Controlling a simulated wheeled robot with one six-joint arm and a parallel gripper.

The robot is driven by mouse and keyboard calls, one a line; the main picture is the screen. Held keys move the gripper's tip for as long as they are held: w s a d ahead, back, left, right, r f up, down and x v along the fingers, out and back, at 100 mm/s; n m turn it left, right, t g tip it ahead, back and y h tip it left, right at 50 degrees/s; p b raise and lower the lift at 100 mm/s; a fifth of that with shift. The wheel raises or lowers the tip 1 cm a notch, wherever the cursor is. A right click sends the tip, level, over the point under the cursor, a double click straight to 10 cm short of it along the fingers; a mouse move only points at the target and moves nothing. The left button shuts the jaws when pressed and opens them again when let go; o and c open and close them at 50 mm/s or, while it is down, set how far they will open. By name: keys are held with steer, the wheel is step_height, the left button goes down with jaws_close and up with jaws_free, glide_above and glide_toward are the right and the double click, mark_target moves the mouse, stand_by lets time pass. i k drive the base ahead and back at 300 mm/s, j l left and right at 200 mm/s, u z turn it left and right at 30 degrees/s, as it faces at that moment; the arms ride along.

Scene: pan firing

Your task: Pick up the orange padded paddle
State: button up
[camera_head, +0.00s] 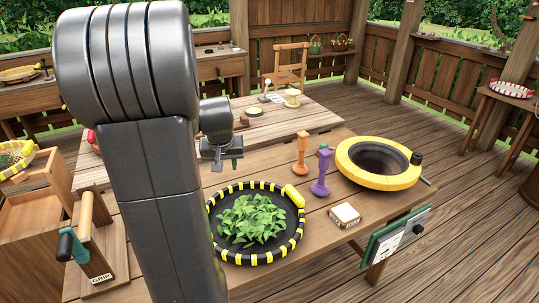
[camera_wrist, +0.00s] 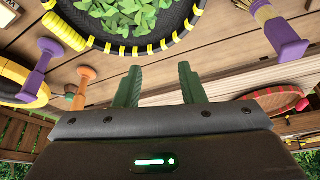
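The orange paddle (camera_head: 301,155) stands upright on the wooden table, with a narrow shaft and wider ends. It stands just left of and behind a similar purple one (camera_head: 321,174). In the wrist view the orange paddle (camera_wrist: 83,88) is at left, outside the fingers, with the purple one (camera_wrist: 43,55) beyond it. My gripper (camera_head: 221,155) is above the table, left of the orange paddle and apart from it. In the wrist view my gripper (camera_wrist: 160,82) shows two green fingers spread apart with nothing between them.
A black pan (camera_head: 208,205) with a yellow-striped rim holds green leaves in front. A yellow-rimmed round vessel (camera_head: 350,173) stands right of the paddles. A small box (camera_head: 345,215) lies near the front edge. A handled wooden stand (camera_head: 86,215) is at left. My arm hides part of the table.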

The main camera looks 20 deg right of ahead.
mark_target(300, 168)
steer(key=l+u, duration=0.35)
steer(key=l, duration=0.85)
steer(key=l+u, duration=0.3)
steer(key=l, duration=1.4)
steer(key=k, duration=0.05)
